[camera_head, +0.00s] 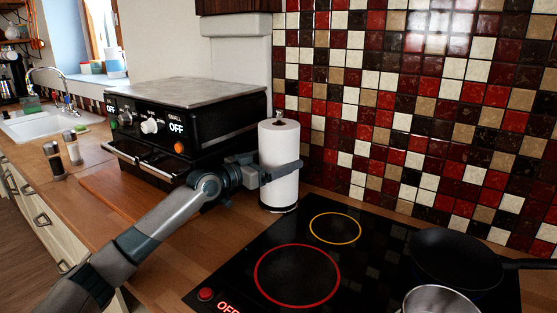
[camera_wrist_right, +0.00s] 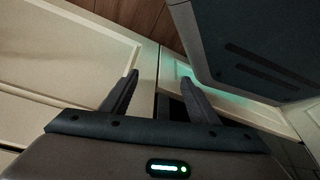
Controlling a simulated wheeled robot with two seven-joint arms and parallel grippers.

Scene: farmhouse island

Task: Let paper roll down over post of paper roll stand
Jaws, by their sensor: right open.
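The white paper roll (camera_head: 279,140) stands upright on the counter beside the black oven, around the post of the paper roll stand. The post's tip (camera_head: 279,114) shows at the roll's top, and the dark base (camera_head: 281,209) shows at its bottom edge. Any gap between roll and base is too small to tell. My left gripper (camera_head: 275,172) is shut on the roll around its middle, one finger across its front right side; the other finger is mostly hidden. My right gripper (camera_wrist_right: 157,92) is open and empty in the right wrist view.
A black oven (camera_head: 190,125) stands left of the roll. A cooktop (camera_head: 330,260) lies in front, with a black pan (camera_head: 455,258) and a metal pot (camera_head: 440,299) at right. The tiled wall (camera_head: 420,110) is close behind. Pale cabinet fronts (camera_wrist_right: 60,70) are near my right gripper.

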